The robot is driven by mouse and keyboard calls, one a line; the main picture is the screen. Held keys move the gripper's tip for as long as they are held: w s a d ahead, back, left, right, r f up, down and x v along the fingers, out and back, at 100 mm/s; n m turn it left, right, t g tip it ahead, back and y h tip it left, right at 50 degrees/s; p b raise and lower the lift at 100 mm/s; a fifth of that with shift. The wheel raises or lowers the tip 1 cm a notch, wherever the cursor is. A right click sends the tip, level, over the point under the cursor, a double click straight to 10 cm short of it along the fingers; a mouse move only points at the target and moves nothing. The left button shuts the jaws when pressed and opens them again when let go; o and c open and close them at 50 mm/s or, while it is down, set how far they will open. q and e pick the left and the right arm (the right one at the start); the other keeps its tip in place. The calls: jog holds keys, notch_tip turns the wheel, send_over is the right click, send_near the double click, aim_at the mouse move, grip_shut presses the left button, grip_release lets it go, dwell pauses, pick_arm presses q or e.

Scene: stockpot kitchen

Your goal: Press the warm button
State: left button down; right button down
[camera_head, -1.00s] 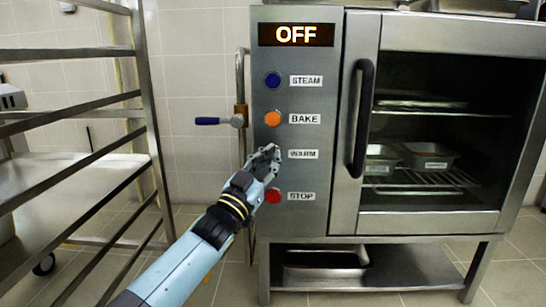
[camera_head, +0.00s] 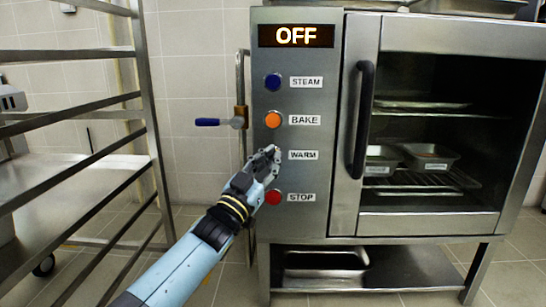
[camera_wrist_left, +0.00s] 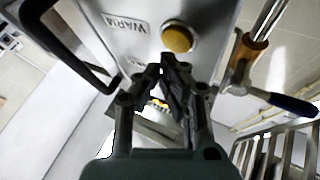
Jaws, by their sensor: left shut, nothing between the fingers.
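The oven's control panel (camera_head: 297,230) carries a column of round buttons, and its display (camera_head: 296,35) reads OFF. The warm label (camera_head: 303,155) shows in the head view, but its button is hidden behind my left gripper (camera_head: 272,154). In the left wrist view the warm button (camera_wrist_left: 178,37) is a round yellow knob beside its label (camera_wrist_left: 126,24). My left gripper (camera_wrist_left: 165,64) is shut and empty, with its fingertips close to the button's edge. I cannot tell whether they touch it. My right gripper is out of view.
The blue steam (camera_head: 273,82) and orange bake (camera_head: 273,119) buttons are above, and the red stop button (camera_head: 273,197) is below, close to my gripper. A blue-handled valve (camera_head: 220,121) sticks out left of the panel. A metal rack (camera_head: 150,110) stands at left; the oven handle (camera_head: 362,118) is at right.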

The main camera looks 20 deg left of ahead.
pick_arm(q)
jog(key=shift+w, duration=0.2)
jog(key=shift+w+a, duration=0.15)
jog(key=shift+w, duration=0.05)
jog(key=shift+w+a, duration=0.1)
jog(key=shift+w, duration=0.3)
dwell(0.8)
dwell(0.3)
jog(key=shift+s+r, duration=0.15)
jog(key=shift+s, duration=0.25)
jog(key=shift+s+d+p, duration=0.25)
jog(key=shift+s+p, duration=0.15)
